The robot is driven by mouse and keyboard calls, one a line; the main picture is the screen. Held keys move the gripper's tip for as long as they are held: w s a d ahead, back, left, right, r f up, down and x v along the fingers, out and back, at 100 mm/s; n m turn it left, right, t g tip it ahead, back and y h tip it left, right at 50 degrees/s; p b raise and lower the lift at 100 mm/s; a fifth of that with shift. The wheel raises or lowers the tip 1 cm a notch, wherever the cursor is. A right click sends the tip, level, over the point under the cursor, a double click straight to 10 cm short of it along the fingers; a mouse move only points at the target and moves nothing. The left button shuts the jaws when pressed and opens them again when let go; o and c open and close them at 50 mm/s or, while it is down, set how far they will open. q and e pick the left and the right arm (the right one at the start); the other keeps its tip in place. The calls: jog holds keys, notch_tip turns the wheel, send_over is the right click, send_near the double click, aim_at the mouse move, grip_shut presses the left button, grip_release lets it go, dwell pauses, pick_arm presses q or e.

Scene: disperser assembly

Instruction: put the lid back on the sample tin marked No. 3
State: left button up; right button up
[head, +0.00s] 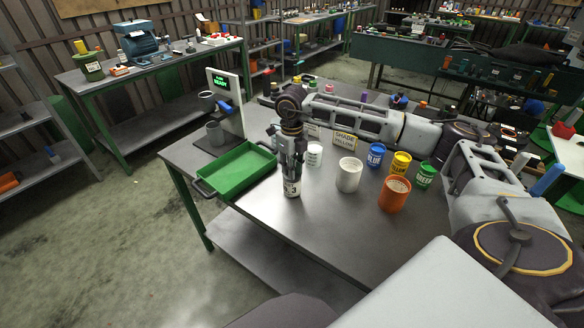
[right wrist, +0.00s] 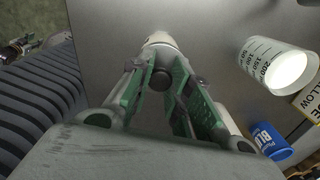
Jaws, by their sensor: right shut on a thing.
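The sample tin marked 3 (head: 292,188) is a small pale tin standing upright near the middle of the table. My right gripper (head: 291,170) points down directly over it, and its fingers hide the tin's top in the head view. In the right wrist view my right gripper (right wrist: 158,95) is shut on a dark round knob (right wrist: 160,78), which looks like the lid's knob. Part of the pale tin (right wrist: 160,39) shows beyond the fingertips. I cannot tell whether the lid touches the tin's rim. My left gripper is not in view.
A green tray (head: 237,171) lies left of the tin. The table front is clear.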

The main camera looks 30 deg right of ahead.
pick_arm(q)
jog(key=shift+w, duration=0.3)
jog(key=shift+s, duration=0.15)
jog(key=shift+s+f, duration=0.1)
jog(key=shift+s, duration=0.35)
pick_arm(e)
jog(key=o, duration=1.4)
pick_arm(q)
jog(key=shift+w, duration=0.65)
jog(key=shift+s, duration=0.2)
pick_arm(e)
jog(key=shift+r, duration=0.15)
